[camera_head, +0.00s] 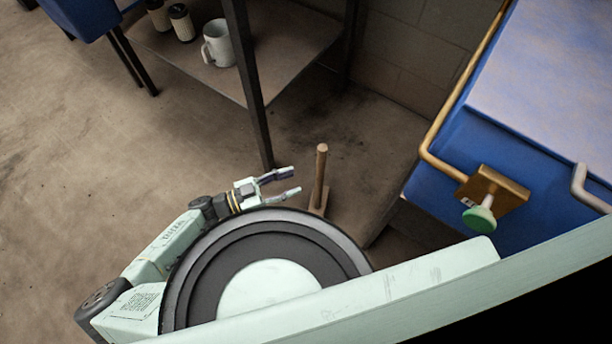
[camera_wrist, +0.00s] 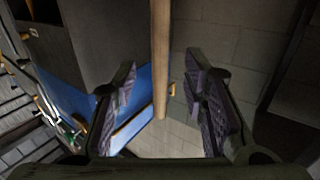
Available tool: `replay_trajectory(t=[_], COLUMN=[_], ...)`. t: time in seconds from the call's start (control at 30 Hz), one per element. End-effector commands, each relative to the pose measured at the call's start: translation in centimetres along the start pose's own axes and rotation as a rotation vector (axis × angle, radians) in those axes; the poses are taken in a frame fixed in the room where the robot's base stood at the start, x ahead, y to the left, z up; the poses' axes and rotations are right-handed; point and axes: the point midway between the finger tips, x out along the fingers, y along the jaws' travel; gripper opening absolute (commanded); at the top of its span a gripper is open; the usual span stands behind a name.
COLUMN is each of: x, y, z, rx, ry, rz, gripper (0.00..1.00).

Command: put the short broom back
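The short broom is a round wooden handle (camera_head: 320,178) standing upright just right of my gripper in the head view. Its lower end meets a small wooden piece near the floor, partly hidden behind my round base. My gripper (camera_head: 296,181) is open and empty, fingers pointing right towards the handle, with a small gap in the picture. In the wrist view the handle (camera_wrist: 160,55) runs down from the top edge between the two open fingers (camera_wrist: 160,80). I cannot tell whether it lies between the fingertips or just beyond them. No finger appears to touch it.
A blue cabinet (camera_head: 435,185) with a brass rail and a green knob (camera_head: 479,217) stands at right. A dark-legged shelf (camera_head: 240,75) behind holds a white mug (camera_head: 218,43) and two jars. A blue chair (camera_head: 82,15) is at upper left. Floor at left is clear.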

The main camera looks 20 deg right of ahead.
Motion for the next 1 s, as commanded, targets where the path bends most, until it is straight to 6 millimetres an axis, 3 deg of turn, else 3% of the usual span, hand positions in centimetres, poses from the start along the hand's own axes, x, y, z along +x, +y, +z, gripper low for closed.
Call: replay_trajectory(t=[0.23, 0.83, 1.0], x=[-2.3, -2.4, -2.4], y=[0.0, 0.0, 0.0], z=[0.0, -0.1, -3.2], rx=[0.000, 0.000, 0.001], ry=[0.000, 0.000, 0.000], rz=[0.000, 0.000, 0.000], gripper=[0.39, 0.39, 0.39])
